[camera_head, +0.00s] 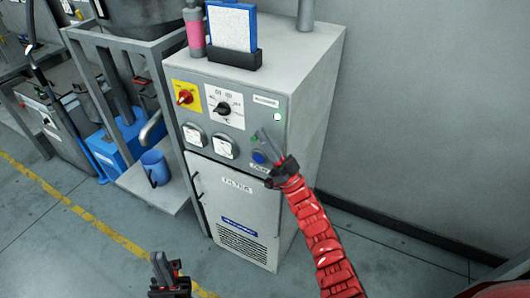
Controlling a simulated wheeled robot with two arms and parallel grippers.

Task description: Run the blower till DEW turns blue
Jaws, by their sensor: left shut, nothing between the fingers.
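The grey cabinet (310,95) has a control panel on its front. A red rotary switch (184,97) sits on a yellow plate and a black knob (223,108) on a white plate. Two round gauges (193,135) are below them. At the panel's right are a pale round lamp (277,117), a small green button (254,139) and a blue round element (258,157). I cannot read DEW; the small labels are too fine or partly hidden. My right gripper (264,137) is in front of these; its opening and any contact are unclear. My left gripper (160,266) is low, shut and empty.
A blue-and-white panel (231,27) and a pink cylinder (194,28) stand on the cabinet top. Left is a grey bench with a blue mug (155,167). A yellow line (75,210) crosses the floor. The floor in front is clear.

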